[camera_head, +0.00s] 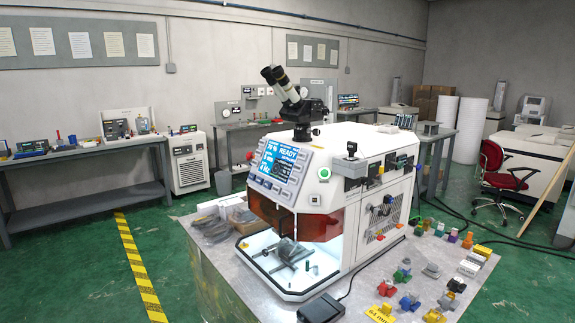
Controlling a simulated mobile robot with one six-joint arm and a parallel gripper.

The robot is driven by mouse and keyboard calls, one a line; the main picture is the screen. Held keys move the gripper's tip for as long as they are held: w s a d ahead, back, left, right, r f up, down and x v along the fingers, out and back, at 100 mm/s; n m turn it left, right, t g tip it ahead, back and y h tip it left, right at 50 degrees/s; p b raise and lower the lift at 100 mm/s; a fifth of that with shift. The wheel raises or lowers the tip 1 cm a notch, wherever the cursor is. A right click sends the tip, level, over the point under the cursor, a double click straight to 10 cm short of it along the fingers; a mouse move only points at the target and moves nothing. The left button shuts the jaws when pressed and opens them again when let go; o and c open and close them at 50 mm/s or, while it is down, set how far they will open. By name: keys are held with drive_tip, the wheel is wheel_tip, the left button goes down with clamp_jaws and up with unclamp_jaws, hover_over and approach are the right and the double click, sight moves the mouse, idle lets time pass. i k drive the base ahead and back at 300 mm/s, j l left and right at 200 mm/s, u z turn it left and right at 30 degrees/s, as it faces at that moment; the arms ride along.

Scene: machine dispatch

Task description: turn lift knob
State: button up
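A white machine (375,140) with a microscope (285,88) on top stands on a metal-topped bench. A black knob (351,148) sticks up over a small box (350,168) on its side. Further black controls (374,170) sit to the right along the same side. I cannot tell which of these is the lift knob, as labels are too small to read. A green button (324,173) is on the front corner, beside a lit blue display (280,165) reading "READY". My gripper is not in view.
Several small coloured parts (409,301) lie on the bench (365,280) to the machine's right. A black pedal (322,308) lies at the front. A red chair (500,175) stands at right. Green floor (80,260) is open at left, with a yellow-black stripe (138,265).

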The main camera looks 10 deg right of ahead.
sight(265, 252)
drive_tip(key=i+j+u, duration=0.1)
drive_tip(key=i+j, duration=0.85)
drive_tip(key=i, duration=0.15)
drive_tip(key=i+j+u, duration=0.15)
drive_tip(key=i+j, duration=0.3)
drive_tip(key=i, duration=0.1)
